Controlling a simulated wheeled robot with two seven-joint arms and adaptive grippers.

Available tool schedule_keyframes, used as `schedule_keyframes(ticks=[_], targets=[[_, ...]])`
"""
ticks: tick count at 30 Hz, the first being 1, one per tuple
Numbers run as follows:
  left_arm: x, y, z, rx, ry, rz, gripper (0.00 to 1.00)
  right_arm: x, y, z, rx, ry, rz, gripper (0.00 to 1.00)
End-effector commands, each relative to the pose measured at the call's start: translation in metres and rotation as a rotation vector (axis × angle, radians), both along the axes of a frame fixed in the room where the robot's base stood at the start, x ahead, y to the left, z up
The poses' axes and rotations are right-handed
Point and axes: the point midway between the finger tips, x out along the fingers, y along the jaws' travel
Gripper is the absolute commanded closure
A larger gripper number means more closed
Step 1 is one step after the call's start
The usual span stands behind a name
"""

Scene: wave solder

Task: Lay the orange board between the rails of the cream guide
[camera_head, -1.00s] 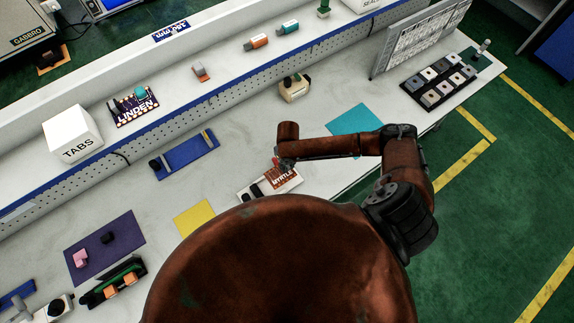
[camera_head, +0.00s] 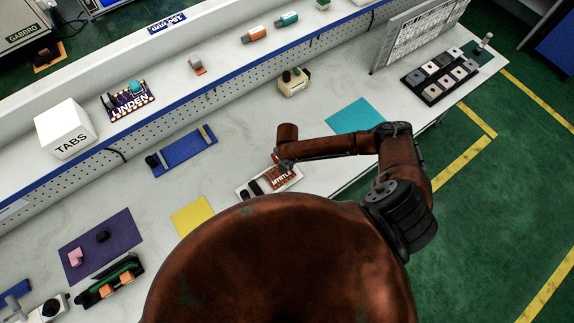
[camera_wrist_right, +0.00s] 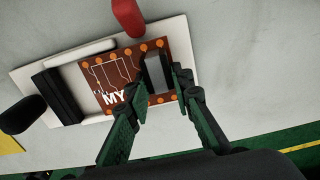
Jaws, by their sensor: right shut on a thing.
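The orange-brown board (camera_wrist_right: 122,80), lettered "MY" in the right wrist view, lies over the cream guide (camera_wrist_right: 67,54); its "MYRTLE" lettering shows in the head view (camera_head: 284,178). The guide's pale rails show along the board's far and near sides. I cannot tell whether the board rests fully down between them. My right gripper (camera_wrist_right: 160,80) is shut on the board by a grey block on its right part, one green finger on each side. In the head view, my arm hides part of the board and guide (camera_head: 241,192). My left gripper is not in view.
A black block (camera_wrist_right: 57,97) crosses the guide's left part, with a black knob (camera_wrist_right: 22,113) outside it. A red post (camera_wrist_right: 128,17) stands close beyond the board. A yellow mat (camera_head: 193,216) and a teal mat (camera_head: 355,116) lie either side on the bench.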

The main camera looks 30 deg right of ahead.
Motion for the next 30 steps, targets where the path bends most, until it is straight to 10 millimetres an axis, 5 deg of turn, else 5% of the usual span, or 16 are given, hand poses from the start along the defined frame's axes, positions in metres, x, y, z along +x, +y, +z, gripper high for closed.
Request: schedule_keyframes(ticks=[30], targets=[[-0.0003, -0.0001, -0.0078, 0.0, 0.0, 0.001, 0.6, 0.0004, 0.0005, -0.0125, 0.001, -0.001, 0.0, 1.0]])
